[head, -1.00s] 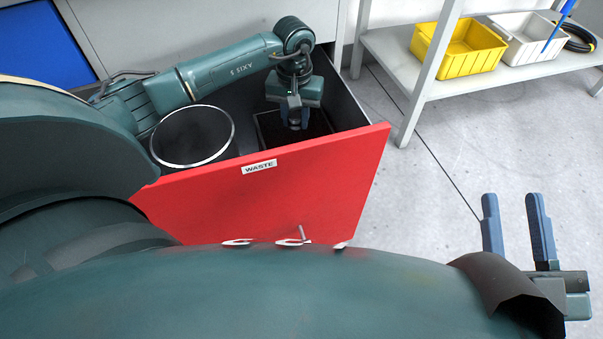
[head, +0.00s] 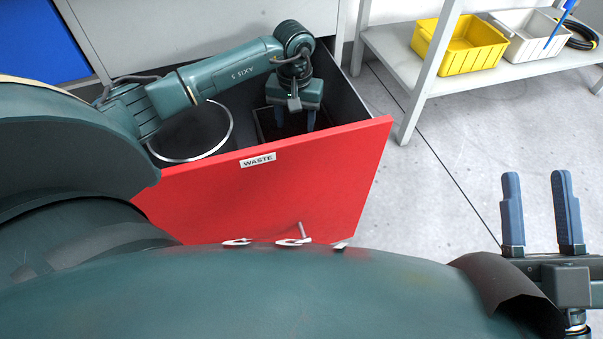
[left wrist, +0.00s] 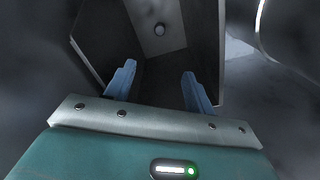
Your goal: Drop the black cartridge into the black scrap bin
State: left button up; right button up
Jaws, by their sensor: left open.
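My left gripper (head: 293,118) is open and points down into the square black scrap bin (head: 262,127) inside the red-fronted waste drawer. In the left wrist view its two blue fingers (left wrist: 158,72) are apart with nothing between them, and dark bin walls (left wrist: 205,45) surround the view ahead. A small round thing (left wrist: 160,29) shows on a paler surface beyond the fingertips; I cannot tell whether it is the black cartridge. The cartridge is not clearly visible in the head view; the drawer front and bin wall hide the bin's floor. My right gripper (head: 540,205) is open and empty over the floor.
The red drawer front (head: 290,185) bears a WASTE label. A round dark bin with a pale rim (head: 226,140) stands left of the square bin. A shelf (head: 440,78) with a yellow tray (head: 462,52) and a white tray (head: 525,45) is at upper right. Floor right of the drawer is clear.

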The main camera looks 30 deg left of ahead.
pick_arm(q)
notch_tip(320, 180, up, 13)
jog(key=p, duration=0.5)
pick_arm(e)
jog(key=shift+s+f+m+g+h, duration=0.35)
jog(key=shift+f+m+h, duration=0.25)
jog(key=shift+f+h, duration=0.25)
jog(key=shift+s+f+m+g+h, duration=0.2)
jog(key=shift+f+m+g+h, duration=0.25)
jog(key=shift+f+m+h, duration=0.35)
pick_arm(q)
jog(key=shift+r, duration=0.1)
pick_arm(e)
jog(key=shift+f, duration=0.1)
